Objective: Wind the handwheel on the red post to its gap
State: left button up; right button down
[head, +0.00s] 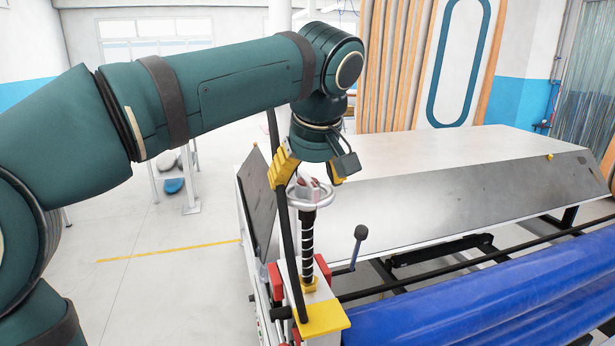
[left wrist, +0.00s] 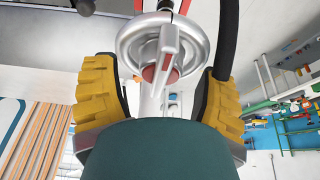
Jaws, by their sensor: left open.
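The silver handwheel (head: 328,197) sits on top of a dark threaded spindle (head: 307,240) with light bands. The spindle rises from a stand with red blocks (head: 323,270) and a yellow base plate (head: 320,318). My left gripper (head: 310,178) points down over the wheel, its yellow fingers apart on either side of the hub. In the left wrist view the wheel (left wrist: 128,45) lies just beyond the open fingers, with a silver grip piece and red parts between them. Whether a finger touches the wheel cannot be told. A gap mark on the wheel is not clear. My right gripper is out of view.
A black bar (head: 291,250) stands close beside the spindle, and a black-knobbed lever (head: 360,234) is to its right. Blue rolls (head: 480,300) lie at front right. A large pale table (head: 430,165) stands behind. The floor (head: 150,220) at left is mostly clear.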

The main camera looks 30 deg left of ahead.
pick_arm(q)
jog(key=c, duration=1.2)
jog(key=shift+m, duration=0.4)
jog(key=m+t+h, duration=0.1)
jog(key=m, duration=0.2)
jog(key=m+h, duration=0.1)
jog(key=m, duration=0.2)
jog(key=shift+t, duration=0.3)
jog(key=m+h, duration=0.1)
jog(key=m, duration=0.3)
jog(key=shift+r+h, duration=0.1)
jog(key=shift+h, duration=0.3)
jog(key=shift+m+h, duration=0.6)
jog(key=shift+m, duration=1)
jog(key=shift+r, duration=0.1)
